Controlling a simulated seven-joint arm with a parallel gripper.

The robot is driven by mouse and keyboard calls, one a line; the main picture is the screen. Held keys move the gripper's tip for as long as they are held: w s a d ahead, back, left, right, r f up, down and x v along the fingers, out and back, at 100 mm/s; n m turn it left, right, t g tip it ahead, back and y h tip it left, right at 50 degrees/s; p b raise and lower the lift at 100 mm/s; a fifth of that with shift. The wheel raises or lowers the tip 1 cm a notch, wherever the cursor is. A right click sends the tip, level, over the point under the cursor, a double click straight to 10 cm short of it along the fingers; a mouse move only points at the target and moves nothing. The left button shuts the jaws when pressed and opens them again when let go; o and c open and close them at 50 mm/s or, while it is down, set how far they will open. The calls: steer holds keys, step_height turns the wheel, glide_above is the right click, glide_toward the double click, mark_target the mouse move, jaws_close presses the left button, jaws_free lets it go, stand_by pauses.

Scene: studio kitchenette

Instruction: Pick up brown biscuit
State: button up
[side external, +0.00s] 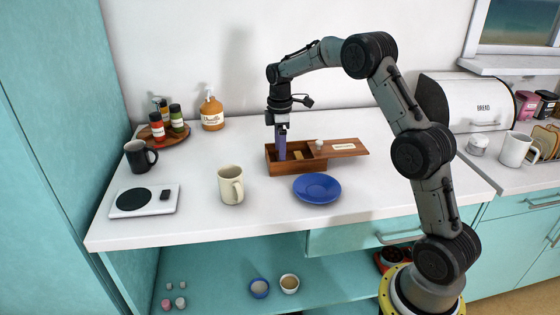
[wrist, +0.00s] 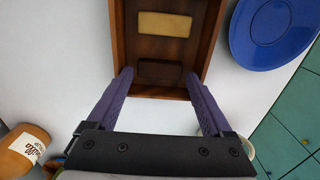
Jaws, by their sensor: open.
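An open wooden box (side external: 296,169) stands on the white counter; in the wrist view its rim (wrist: 118,30) shows. Inside, a dark brown biscuit (wrist: 160,71) lies near the box's end, nearest my fingers. A tan biscuit (wrist: 165,24) lies farther along; it also shows in the side view (side external: 298,155). My gripper (side external: 281,157) points down at the left end of the box. In the wrist view its purple fingers (wrist: 158,74) are wide apart, one on each side of the brown biscuit, with nothing between them held. The brown biscuit is hidden in the side view.
The wooden lid (side external: 347,147) sticks out to the right of the box. A blue plate (side external: 317,188) is close in front, with a cream mug (side external: 230,186) at front left. A pump bottle (side external: 212,113) stands behind left. Counter at the left front is partly clear.

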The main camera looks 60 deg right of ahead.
steer(key=shift+f, duration=1.05)
steer(key=c, duration=1)
steer(key=shift+r, duration=0.15)
